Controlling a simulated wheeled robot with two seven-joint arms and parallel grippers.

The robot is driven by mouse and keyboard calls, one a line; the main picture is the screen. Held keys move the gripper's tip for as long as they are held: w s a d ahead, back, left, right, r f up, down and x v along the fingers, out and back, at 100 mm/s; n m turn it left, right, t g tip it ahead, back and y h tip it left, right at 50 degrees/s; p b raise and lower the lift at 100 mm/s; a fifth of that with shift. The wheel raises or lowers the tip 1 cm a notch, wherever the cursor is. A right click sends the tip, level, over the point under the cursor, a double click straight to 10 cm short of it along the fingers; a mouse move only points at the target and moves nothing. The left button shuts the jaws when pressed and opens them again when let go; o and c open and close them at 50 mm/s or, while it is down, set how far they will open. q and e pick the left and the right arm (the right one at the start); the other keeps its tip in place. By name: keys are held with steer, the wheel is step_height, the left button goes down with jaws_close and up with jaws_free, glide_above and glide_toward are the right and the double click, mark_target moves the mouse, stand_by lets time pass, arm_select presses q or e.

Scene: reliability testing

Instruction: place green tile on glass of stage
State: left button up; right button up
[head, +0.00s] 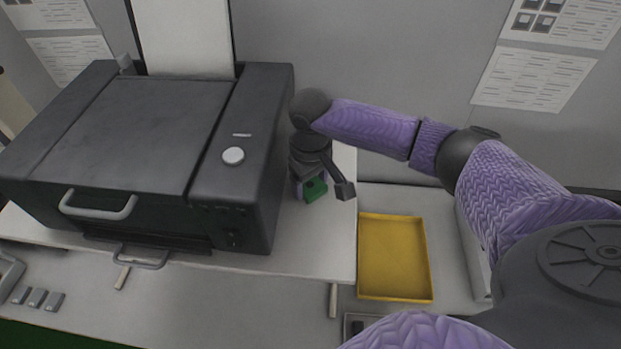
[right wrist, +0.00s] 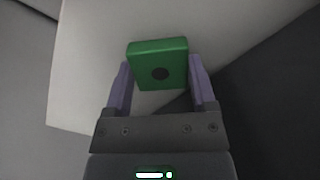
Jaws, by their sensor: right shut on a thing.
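The green tile (head: 317,190) is a small thick square beside the right side of the big dark machine. It also shows in the right wrist view (right wrist: 143,72), with a dark round spot on its face. My right gripper (head: 308,188) points down and is shut on the tile, one purple finger at each side. In the right wrist view the gripper (right wrist: 160,85) holds the tile over a pale surface; I cannot tell the height. No glass or stage is clearly visible. My left gripper is not in view.
The dark machine (head: 150,125) has a flat closed-looking lid, a front handle (head: 98,205) and a white button (head: 233,156). It stands on a white table (head: 300,250). An empty yellow tray (head: 393,255) lies right of the table's edge. Small grey blocks (head: 37,298) lie at lower left.

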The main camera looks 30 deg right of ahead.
steer(key=o, duration=1.2)
steer(key=shift+c, duration=0.2)
